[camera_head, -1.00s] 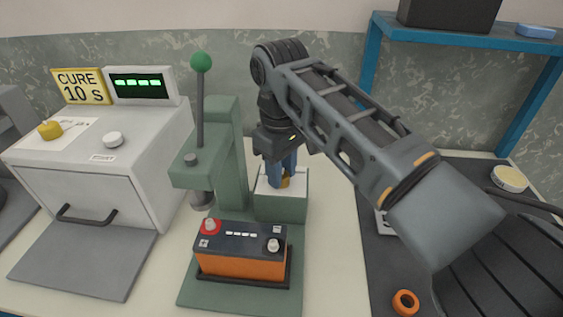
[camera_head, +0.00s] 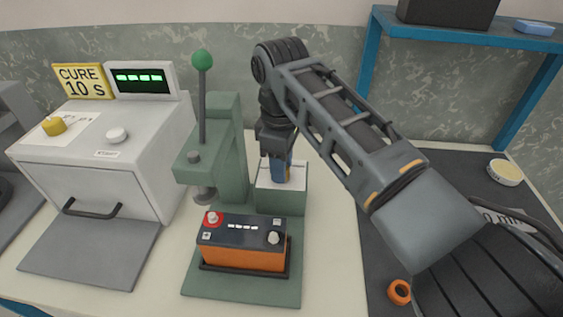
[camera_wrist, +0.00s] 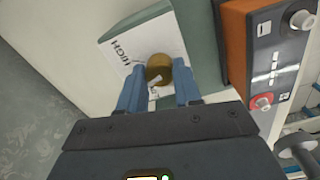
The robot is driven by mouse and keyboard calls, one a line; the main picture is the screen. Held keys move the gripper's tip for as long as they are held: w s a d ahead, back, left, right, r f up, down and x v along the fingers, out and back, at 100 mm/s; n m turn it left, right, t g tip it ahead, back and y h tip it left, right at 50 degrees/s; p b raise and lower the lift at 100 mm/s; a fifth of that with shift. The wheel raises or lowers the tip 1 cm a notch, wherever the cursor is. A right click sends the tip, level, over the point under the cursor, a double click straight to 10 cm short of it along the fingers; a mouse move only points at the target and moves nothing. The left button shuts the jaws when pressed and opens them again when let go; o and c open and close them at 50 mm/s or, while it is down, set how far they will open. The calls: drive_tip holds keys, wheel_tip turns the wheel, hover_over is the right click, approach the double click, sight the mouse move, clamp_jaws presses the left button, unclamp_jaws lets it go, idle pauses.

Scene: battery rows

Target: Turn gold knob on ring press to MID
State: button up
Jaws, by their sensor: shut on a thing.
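The ring press (camera_head: 235,150) is green, with a lever topped by a green ball. A low green block at its right has a white top plate (camera_head: 266,177). The gold knob (camera_wrist: 158,68) stands on this plate in the wrist view, beside the printed word HIGH; other marks are partly hidden by the knob and fingers. My gripper (camera_head: 281,180) comes down from above, its blue fingers on either side of the knob and shut on it. In the head view the fingers hide the knob. Its exact pointer setting cannot be read.
An orange and black battery (camera_head: 243,243) sits on the press base. The curing oven (camera_head: 85,185) at left has a yellow knob (camera_head: 53,126). At right are a dark mat (camera_head: 380,262), an orange ring (camera_head: 399,291) and a blue shelf (camera_head: 450,40).

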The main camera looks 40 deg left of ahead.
drive_tip(key=o, duration=1)
drive_tip(key=shift+o, duration=0.2)
drive_tip(key=shift+r, duration=0.1)
wheel_tip(320, 180, up, 8)
drive_tip(key=shift+f+b, duration=0.2)
drive_tip(key=shift+b, duration=0.15)
